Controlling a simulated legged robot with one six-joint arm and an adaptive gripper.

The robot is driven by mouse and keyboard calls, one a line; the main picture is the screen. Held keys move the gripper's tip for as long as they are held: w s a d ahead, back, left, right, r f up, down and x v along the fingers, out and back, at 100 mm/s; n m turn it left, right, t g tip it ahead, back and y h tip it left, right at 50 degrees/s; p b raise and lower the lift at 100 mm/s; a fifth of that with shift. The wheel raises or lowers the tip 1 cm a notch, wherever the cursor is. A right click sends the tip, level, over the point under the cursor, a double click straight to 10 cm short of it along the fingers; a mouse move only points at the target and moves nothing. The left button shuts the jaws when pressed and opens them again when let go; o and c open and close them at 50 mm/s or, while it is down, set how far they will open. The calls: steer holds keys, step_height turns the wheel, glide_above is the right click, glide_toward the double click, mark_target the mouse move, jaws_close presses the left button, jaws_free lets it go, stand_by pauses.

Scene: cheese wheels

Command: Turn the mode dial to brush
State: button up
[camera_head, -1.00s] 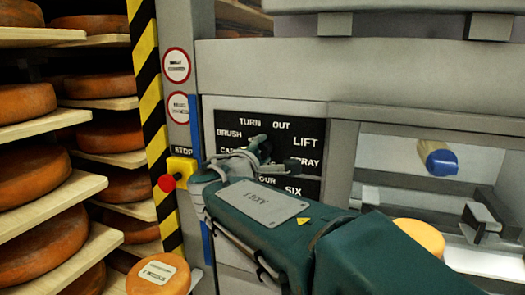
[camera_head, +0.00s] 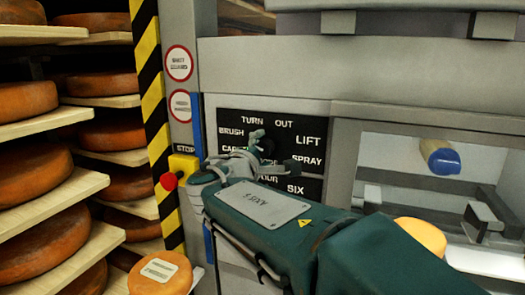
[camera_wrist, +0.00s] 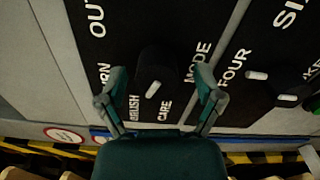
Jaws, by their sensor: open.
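The black mode dial (camera_wrist: 155,72) with a white pointer mark shows in the wrist view, on a black panel with white lettering. Its mark slants down and left, toward the words BRUSH and CARE, closer to BRUSH. My gripper (camera_wrist: 160,71) is open, with one finger on each side of the dial. Gaps show between the fingers and the dial. In the head view my gripper (camera_head: 272,152) is in front of the lettered panel (camera_head: 300,122) and largely hides the dial.
A second dial (camera_wrist: 268,76) with a green button beside it is to the right in the wrist view. A red stop button (camera_head: 168,181) is left of my arm. Cheese shelves (camera_head: 70,202) stand at left; an open machine bay (camera_head: 400,175) is at right.

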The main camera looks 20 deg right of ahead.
steer(key=v, duration=1.1)
steer(key=shift+a, duration=0.2)
steer(key=shift+s+f, duration=0.1)
